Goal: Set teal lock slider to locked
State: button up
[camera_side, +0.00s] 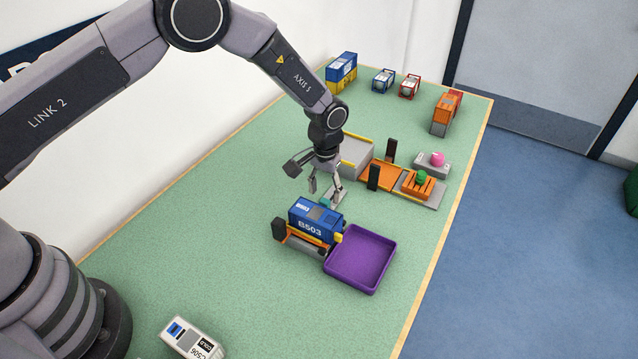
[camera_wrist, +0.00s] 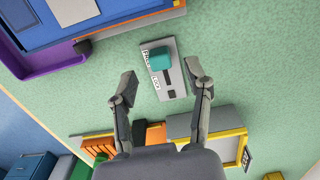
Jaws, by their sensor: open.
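The teal lock slider (camera_wrist: 161,58) is a small block on a grey plate (camera_wrist: 174,86) with two white labels, in the wrist view. It sits at the plate's upper end, beside the label that seems to read FREE; the LOCK label (camera_wrist: 156,82) is lower down. In the side view the teal slider (camera_side: 325,203) shows small behind the blue container. My gripper (camera_side: 325,187) is open and empty above the plate. In the wrist view its fingers (camera_wrist: 161,76) appear on either side of the plate, apart from the slider.
A blue container marked B503 (camera_side: 313,226) on a carrier stands close in front, beside a purple tray (camera_side: 331,273). Behind are a grey box (camera_side: 356,153), an orange deck (camera_side: 381,174) with dark posts, and green and pink knobs (camera_side: 437,158).

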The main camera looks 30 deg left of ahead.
aim_at(325, 204)
jog(key=shift+f, duration=1.5)
jog(key=shift+c, duration=0.3)
grip_shut()
